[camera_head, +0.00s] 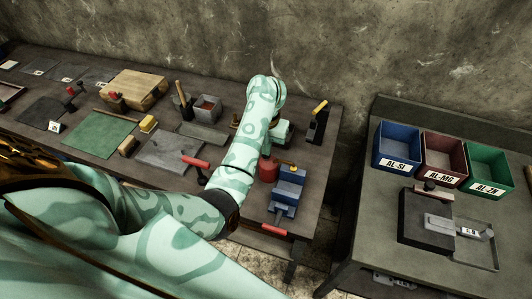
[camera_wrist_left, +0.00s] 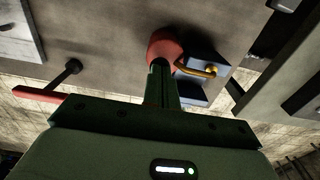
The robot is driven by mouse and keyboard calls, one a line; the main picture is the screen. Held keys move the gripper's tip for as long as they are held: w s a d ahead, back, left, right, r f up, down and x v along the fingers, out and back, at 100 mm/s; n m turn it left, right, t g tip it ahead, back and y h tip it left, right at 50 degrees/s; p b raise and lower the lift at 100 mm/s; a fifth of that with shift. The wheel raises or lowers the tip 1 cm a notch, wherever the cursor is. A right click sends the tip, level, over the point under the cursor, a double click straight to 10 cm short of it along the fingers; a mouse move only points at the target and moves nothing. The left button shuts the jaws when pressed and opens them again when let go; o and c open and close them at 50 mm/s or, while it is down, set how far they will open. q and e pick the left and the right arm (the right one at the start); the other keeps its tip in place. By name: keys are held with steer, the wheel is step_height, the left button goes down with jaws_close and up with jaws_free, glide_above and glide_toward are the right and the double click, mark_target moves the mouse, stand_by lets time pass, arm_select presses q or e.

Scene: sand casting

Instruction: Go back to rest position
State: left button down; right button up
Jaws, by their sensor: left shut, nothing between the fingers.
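My left arm, pale green with darker patterns, reaches over the workbench (camera_head: 190,141) in the head view. My left gripper (camera_head: 268,152) points down near the bench's right end, partly hidden by the arm. In the left wrist view its fingers (camera_wrist_left: 161,72) are together with nothing between them. A red rounded object (camera_head: 267,171) stands just by the fingertips; it also shows behind them in the left wrist view (camera_wrist_left: 164,45). I cannot tell whether they touch. A blue vise-like device (camera_head: 288,190) is beside it. My right gripper is in neither view.
A red-handled tool (camera_head: 195,162) lies near the arm. A grey plate (camera_head: 165,150), green mat (camera_head: 98,134) and wooden block (camera_head: 135,90) lie further left. Blue (camera_head: 397,148), red (camera_head: 444,157) and green (camera_head: 487,170) bins stand on a separate table at the right, beyond a gap.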

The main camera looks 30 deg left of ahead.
arm_select(q)
step_height(320, 180, up, 2)
steer(key=shift+r+p, duration=0.15)
steer(key=shift+p, duration=0.65)
